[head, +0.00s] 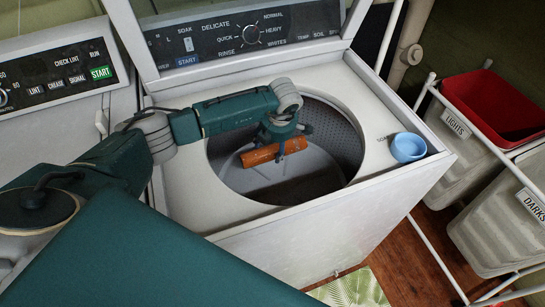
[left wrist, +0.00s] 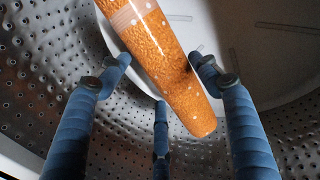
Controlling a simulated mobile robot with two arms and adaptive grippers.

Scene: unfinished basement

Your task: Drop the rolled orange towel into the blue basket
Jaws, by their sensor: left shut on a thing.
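The rolled orange towel (head: 265,155) is a short cylinder in the round opening of the white washing machine (head: 185,205). My left gripper (head: 283,143) reaches in from above and is shut on the towel. In the left wrist view the towel (left wrist: 172,80) lies slanted between the blue fingers of my left gripper (left wrist: 160,75), with the perforated drum wall around it. A paler band crosses its upper end. I see no blue basket in either view. My right gripper is not in view.
A small blue cup-like object (head: 408,147) stands on the washer's right front corner. A rack with a red-lined bin (head: 500,105) and a grey bin marked DARKS (head: 497,225) stands at right. The raised lid and control panel (head: 240,40) are behind the opening.

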